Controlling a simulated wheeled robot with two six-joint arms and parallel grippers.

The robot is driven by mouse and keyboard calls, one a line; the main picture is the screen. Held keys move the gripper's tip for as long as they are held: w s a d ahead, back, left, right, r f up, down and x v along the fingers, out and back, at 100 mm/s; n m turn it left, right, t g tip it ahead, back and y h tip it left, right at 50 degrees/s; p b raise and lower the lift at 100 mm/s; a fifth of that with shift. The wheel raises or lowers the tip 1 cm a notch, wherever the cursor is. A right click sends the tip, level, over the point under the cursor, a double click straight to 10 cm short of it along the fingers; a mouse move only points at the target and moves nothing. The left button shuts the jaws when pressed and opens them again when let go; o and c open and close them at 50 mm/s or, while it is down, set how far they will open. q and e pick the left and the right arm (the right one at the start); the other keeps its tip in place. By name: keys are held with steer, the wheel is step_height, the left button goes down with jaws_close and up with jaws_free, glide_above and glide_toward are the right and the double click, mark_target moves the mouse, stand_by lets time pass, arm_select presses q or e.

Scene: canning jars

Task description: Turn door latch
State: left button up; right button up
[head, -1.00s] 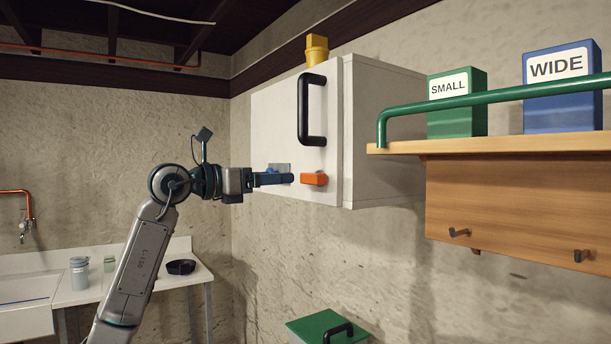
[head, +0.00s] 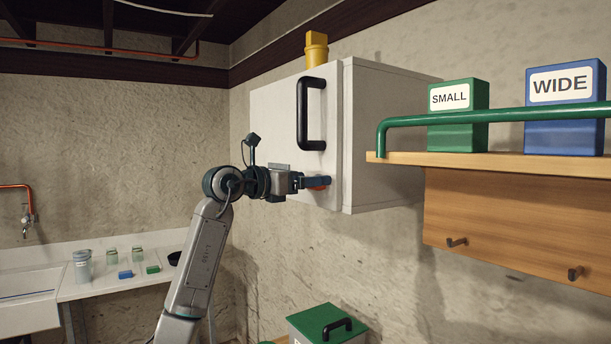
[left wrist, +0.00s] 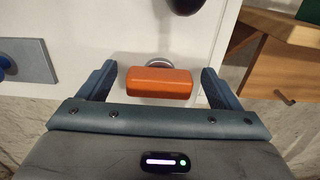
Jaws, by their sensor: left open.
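The orange door latch (head: 318,187) is a short bar low on the white cabinet door (head: 275,110), mostly hidden behind my gripper in the head view. In the left wrist view the latch (left wrist: 158,83) lies horizontally on a round silver base. My left gripper (head: 316,181) is open at the latch. In the left wrist view its fingers stand on either side of the latch's two ends, with a small gap at each. The door appears closed.
A black handle (head: 303,112) is above the latch. A grey plate (left wrist: 28,60) with a blue knob (left wrist: 4,66) is left of it. A wooden shelf (head: 500,158) with a green rail (head: 490,116) juts out on the right. A green-lidded box (head: 322,322) stands below.

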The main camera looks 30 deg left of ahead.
arm_select(q)
steer(key=c, duration=1)
steer(key=n+p, duration=0.1)
steer(key=n, duration=0.5)
steer(key=n+p, duration=0.1)
steer(key=n, duration=0.4)
steer(key=a+f+n+p, duration=0.1)
steer(key=n, duration=0.5)
steer(key=shift+w+n, duration=0.2)
steer(key=shift+n, duration=0.1)
